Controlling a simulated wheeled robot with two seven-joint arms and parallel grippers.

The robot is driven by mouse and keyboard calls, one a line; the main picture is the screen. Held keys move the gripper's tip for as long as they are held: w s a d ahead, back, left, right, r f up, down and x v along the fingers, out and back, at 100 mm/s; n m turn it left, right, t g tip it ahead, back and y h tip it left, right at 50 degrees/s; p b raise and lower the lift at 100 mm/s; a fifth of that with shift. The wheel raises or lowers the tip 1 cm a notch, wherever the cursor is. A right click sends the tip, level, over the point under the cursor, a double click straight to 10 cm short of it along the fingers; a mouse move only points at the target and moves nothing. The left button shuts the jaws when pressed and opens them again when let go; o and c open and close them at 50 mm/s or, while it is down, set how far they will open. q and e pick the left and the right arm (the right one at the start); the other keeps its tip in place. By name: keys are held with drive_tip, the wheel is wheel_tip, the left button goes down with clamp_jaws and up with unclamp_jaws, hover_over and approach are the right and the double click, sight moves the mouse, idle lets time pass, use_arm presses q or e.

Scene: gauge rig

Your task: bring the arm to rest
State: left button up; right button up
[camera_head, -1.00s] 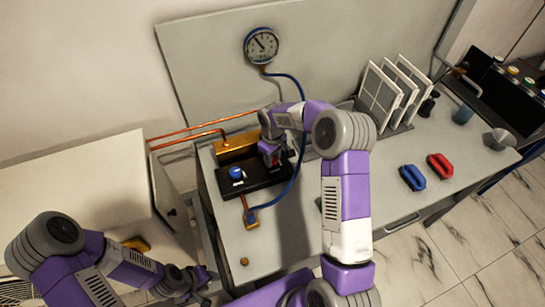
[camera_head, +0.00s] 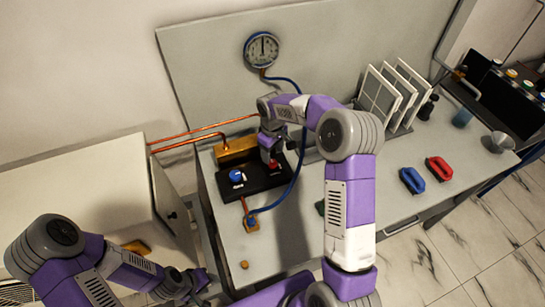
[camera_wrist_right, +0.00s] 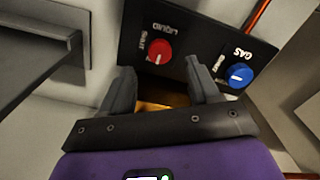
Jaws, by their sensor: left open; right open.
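My right gripper (camera_head: 272,152) is open and empty over the black valve panel. It also shows in the right wrist view (camera_wrist_right: 162,82), with its two fingers spread below the panel's lettering. The red LIQUID knob (camera_wrist_right: 159,51) appears ahead of the gap between the fingers, apart from them. The blue GAS knob (camera_wrist_right: 240,76) is to its right, and also shows in the head view (camera_head: 237,176). The round gauge (camera_head: 262,49) has its needle about upright. My left gripper (camera_head: 196,284) is open, low at the left, beside the bench and away from the panel.
The black panel (camera_head: 262,184) sits on the grey bench (camera_head: 330,238) near a brass block (camera_head: 237,149) with copper pipes. A blue hose (camera_head: 295,178) runs past my right arm. White framed panels (camera_head: 380,95) stand behind. Blue (camera_head: 412,180) and red (camera_head: 439,168) handled items lie to the right.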

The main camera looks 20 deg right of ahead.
drive_tip(key=shift+r, duration=1.05)
drive_tip(key=shift+r, duration=0.1)
